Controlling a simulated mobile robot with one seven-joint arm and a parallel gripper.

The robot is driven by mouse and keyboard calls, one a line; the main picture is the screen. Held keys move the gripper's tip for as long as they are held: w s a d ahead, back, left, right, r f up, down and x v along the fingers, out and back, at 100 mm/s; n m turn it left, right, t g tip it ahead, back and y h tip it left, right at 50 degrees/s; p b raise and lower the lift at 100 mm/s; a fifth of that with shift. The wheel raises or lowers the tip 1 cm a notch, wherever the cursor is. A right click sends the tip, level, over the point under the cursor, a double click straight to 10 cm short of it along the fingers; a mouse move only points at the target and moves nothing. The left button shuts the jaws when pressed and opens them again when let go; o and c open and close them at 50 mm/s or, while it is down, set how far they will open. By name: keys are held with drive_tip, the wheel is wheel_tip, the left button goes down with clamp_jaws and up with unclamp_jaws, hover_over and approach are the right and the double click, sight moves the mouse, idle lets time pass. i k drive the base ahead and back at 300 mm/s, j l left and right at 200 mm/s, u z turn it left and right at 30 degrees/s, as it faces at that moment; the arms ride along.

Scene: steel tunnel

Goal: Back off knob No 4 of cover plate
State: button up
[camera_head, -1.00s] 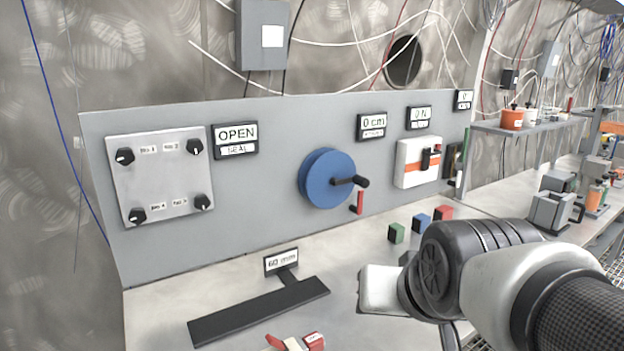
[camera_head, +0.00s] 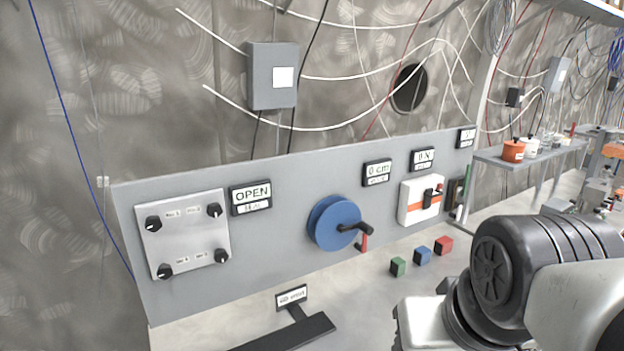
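The cover plate (camera_head: 184,236) is a light square panel fixed on the left of the grey board. It has a black knob near each corner. The label by the lower-left knob (camera_head: 165,271) looks like No 4, though it is blurred now. The other knobs are at upper left (camera_head: 153,222), upper right (camera_head: 214,210) and lower right (camera_head: 221,255). A display (camera_head: 250,197) right of the plate reads OPEN. My arm is at the lower right, far from the plate. My gripper's fingers are not in view.
A blue wheel with a crank (camera_head: 334,222) and a white-and-orange box (camera_head: 421,200) are on the board. Small green (camera_head: 398,267), blue (camera_head: 422,256) and red (camera_head: 443,245) blocks stand on the bench. A black T-shaped piece (camera_head: 300,332) lies in front. The space before the plate is clear.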

sight(165, 272)
drive_tip(key=u, duration=1.25)
drive_tip(key=z, duration=0.2)
